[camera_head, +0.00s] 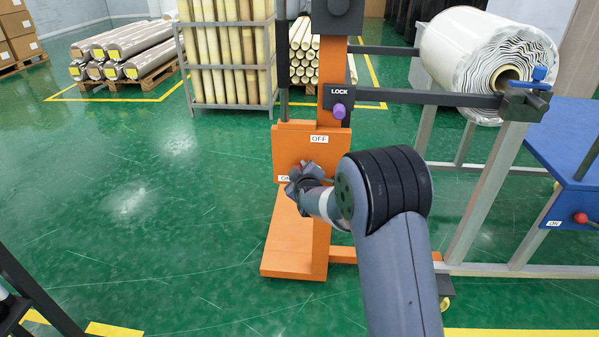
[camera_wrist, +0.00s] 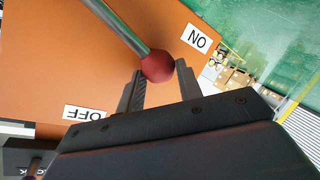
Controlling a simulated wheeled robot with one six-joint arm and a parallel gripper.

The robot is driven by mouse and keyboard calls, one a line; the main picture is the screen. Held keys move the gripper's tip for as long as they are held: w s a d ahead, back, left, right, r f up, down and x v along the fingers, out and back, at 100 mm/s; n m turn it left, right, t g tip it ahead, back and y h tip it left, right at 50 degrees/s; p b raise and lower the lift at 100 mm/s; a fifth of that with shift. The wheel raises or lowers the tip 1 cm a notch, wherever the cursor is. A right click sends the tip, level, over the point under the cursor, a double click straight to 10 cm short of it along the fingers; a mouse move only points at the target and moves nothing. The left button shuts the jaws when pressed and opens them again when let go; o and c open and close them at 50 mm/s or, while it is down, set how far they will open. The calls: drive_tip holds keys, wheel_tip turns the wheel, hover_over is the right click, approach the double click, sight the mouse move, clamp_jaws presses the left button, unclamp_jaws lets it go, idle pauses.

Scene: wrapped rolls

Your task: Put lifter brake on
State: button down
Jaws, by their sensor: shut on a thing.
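The orange lifter (camera_head: 292,244) stands at the picture's middle in the head view, with an OFF label (camera_head: 319,139) above an ON label (camera_head: 283,178) that is partly hidden by my gripper (camera_head: 298,172). In the wrist view, the brake lever is a grey rod (camera_wrist: 118,25) ending in a red ball knob (camera_wrist: 158,66). My gripper (camera_wrist: 159,68) is shut on this knob, which sits between its fingertips. The knob lies between the ON label (camera_wrist: 197,39) and the OFF label (camera_wrist: 85,113), closer to ON in this view.
A purple knob (camera_head: 339,111) sits under a LOCK label on the lifter. A large wrapped roll (camera_head: 455,50) is at the upper right, above a grey frame (camera_head: 487,190). A blue table (camera_head: 570,140) stands at the right. The green floor (camera_head: 110,210) at left is clear.

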drive_tip(key=shift+a+f, duration=0.1)
drive_tip(key=shift+f, duration=0.2)
drive_tip(key=c, duration=1.3)
unclamp_jaws()
drive_tip(key=shift+f, duration=0.1)
drive_tip(key=o, duration=0.3)
drive_tip(key=p+v, duration=0.1)
drive_tip(key=v, duration=0.9)
drive_tip(key=shift+s+r, duration=0.3)
drive_tip(key=shift+s, duration=0.05)
